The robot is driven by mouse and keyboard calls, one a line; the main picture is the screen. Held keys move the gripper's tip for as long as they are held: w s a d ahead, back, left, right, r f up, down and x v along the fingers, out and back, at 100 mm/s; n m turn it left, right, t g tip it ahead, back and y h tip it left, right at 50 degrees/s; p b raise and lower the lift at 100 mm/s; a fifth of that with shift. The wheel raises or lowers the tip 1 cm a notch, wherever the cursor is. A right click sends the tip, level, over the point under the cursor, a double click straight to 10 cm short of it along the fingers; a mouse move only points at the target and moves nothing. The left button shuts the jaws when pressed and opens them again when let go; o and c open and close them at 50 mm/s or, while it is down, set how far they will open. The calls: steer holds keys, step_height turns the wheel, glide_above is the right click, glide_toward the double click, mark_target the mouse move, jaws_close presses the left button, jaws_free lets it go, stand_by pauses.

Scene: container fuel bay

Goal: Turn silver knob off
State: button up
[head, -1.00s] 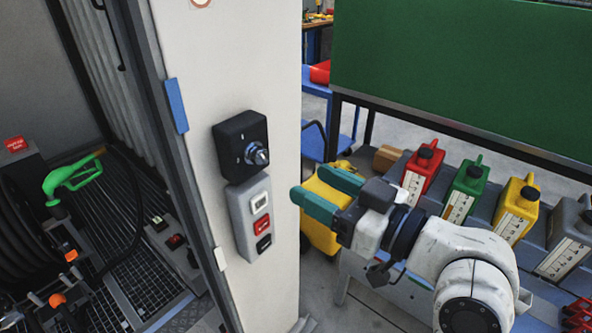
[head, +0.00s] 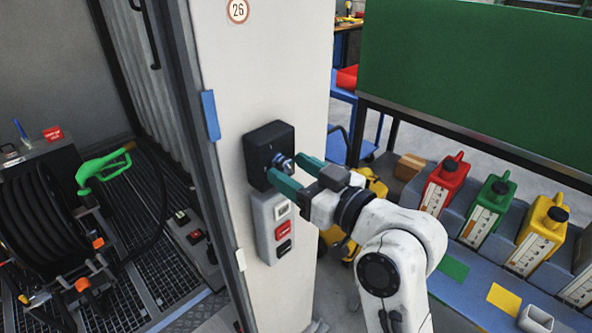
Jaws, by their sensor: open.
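The silver knob (head: 283,162) is on a black box (head: 257,153) mounted on the white pillar. It is partly hidden behind my gripper's fingers. My gripper (head: 290,173) is open, with its two green fingers pointing left at the knob. One finger is above right of the knob and the other below it. I cannot tell whether the fingers touch the knob.
A grey button box (head: 271,227) with red and dark buttons is just below the black box. The white pillar (head: 225,70) stands left of my arm. Red (head: 444,183), green (head: 487,210) and yellow (head: 540,233) canisters stand at right. A green fuel nozzle (head: 103,165) is at left.

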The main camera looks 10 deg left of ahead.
steer(key=shift+c, duration=0.5)
jaws_close()
steer(key=shift+f+b, duration=0.1)
steer(key=shift+b, duration=0.3)
steer(key=n+b, duration=0.2)
steer(key=shift+f+b, duration=0.15)
steer(key=shift+b, duration=0.15)
steer(key=n+b, duration=0.3)
steer(key=b, duration=0.1)
steer(key=shift+d+n+b, duration=0.1)
steer(key=shift+n+b, duration=0.2)
steer(key=n+b, duration=0.3)
steer(key=shift+b, duration=0.4)
steer(key=shift+r+n+b, duration=0.2)
steer(key=shift+n+b, duration=1.15)
steer(key=shift+n, duration=0.35)
